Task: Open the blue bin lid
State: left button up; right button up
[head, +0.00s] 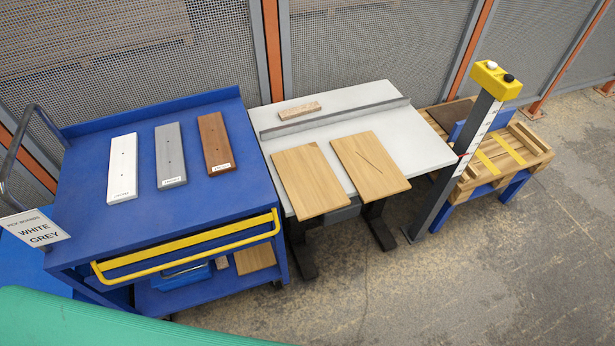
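I cannot tell for sure which thing is the blue bin. A blue surface (22,268) shows at the left edge, behind the sign and beside the cart; it is cut off by the frame, and I see no clear lid edge or opening. A small blue box (188,277) sits on the lower shelf of the blue cart, partly hidden under the drawer. Neither of my grippers is in view.
The blue cart (95,228) carries a white board (122,170), a grey board (170,155) and a brown board (214,145). A sign (35,230) reads WHITE GREY. A pale table (405,125) holds wooden panels (310,180). A green surface (90,322) fills the lower left.

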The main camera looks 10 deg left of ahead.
aim_at(21, 264)
jog(key=u, duration=2.15)
